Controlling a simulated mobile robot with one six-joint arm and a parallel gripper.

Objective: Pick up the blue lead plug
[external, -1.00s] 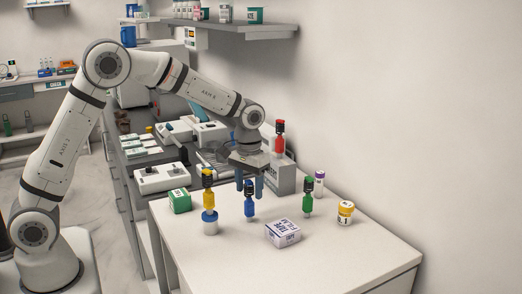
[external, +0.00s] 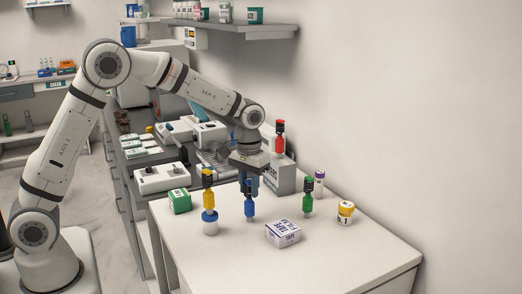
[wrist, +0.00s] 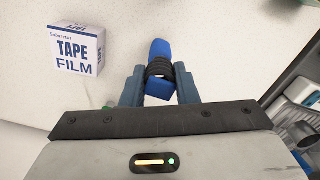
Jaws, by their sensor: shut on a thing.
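The blue lead plug (external: 249,208) stands upright on the white counter, with a black ribbed collar on its upper part. My gripper (external: 249,187) is above it, pointing down, with its blue fingers closed on the plug's upper part. In the wrist view, the plug (wrist: 159,52) sits between the two fingertips (wrist: 159,82), which touch the black collar on both sides. The plug's lower end seems to be at the counter surface; I cannot tell whether there is a gap.
A yellow plug (external: 209,199) stands on a blue-and-white jar to the left. A green plug (external: 308,205) stands to the right. A tape film box (external: 283,233) lies in front, also in the wrist view (wrist: 78,46). A red plug (external: 279,145) stands on a box behind. The counter's front right is clear.

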